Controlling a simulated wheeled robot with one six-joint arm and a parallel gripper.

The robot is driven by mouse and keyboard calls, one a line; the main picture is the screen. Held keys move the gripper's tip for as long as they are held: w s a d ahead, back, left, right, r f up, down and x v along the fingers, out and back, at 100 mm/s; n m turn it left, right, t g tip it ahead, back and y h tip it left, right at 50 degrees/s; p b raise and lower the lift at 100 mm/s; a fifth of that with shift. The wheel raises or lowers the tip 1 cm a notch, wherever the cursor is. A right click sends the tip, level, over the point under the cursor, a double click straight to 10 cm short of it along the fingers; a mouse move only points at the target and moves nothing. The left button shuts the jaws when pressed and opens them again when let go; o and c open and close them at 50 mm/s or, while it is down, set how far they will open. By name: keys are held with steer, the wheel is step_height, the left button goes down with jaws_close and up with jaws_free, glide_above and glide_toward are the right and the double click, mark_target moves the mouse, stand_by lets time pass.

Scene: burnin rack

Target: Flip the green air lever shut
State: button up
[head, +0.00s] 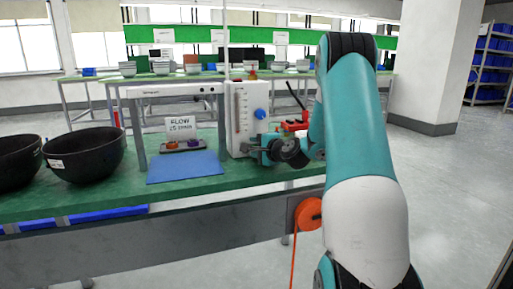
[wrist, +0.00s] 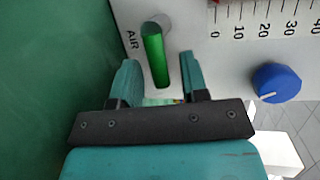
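The green air lever (wrist: 155,55) shows in the wrist view on a white panel (wrist: 220,60), beside the printed word AIR. It runs from a grey pivot at the top down between my fingers. My gripper (wrist: 160,75) is open, with one finger on each side of the lever and a visible gap to both. In the head view my gripper (head: 255,149) is at the lower front of the white flow panel (head: 241,108). The lever is not visible there; my gripper and wrist cover that area.
A blue knob (wrist: 276,83) sits on the panel to the right of the lever in the wrist view. A red device (head: 295,125) stands behind my wrist. A blue mat (head: 185,167), a FLOW sign (head: 181,126) and black bowls (head: 86,155) are on the green bench left of the panel.

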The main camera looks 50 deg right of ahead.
steer(key=shift+s, duration=0.1)
steer(key=b+v, duration=0.1)
steer(key=v, duration=1.6)
steer(key=shift+a+r, duration=0.15)
steer(key=w+a+f+n+g+y, duration=0.1)
steer(key=w+a+n+g+y, duration=0.15)
steer(key=a+n, duration=0.45)
steer(key=w+a+n+g+y, duration=0.2)
steer(key=a+y, duration=0.2)
steer(key=a, duration=0.6)
steer(key=w+a+f+n+g+y, duration=0.15)
steer(key=a+n+y, duration=0.3)
steer(key=a, duration=0.45)
steer(key=s+a+n+g+h, duration=0.3)
steer(key=s+a+n+g, duration=0.7)
steer(key=s+a+n, duration=0.6)
step_height(320, 180, up, 24)
steer(key=p, duration=2.3)
steer(key=shift+s+a+m+p, duration=0.3)
steer(key=shift+s+a+m, duration=0.1)
steer(key=shift+a+m, duration=0.05)
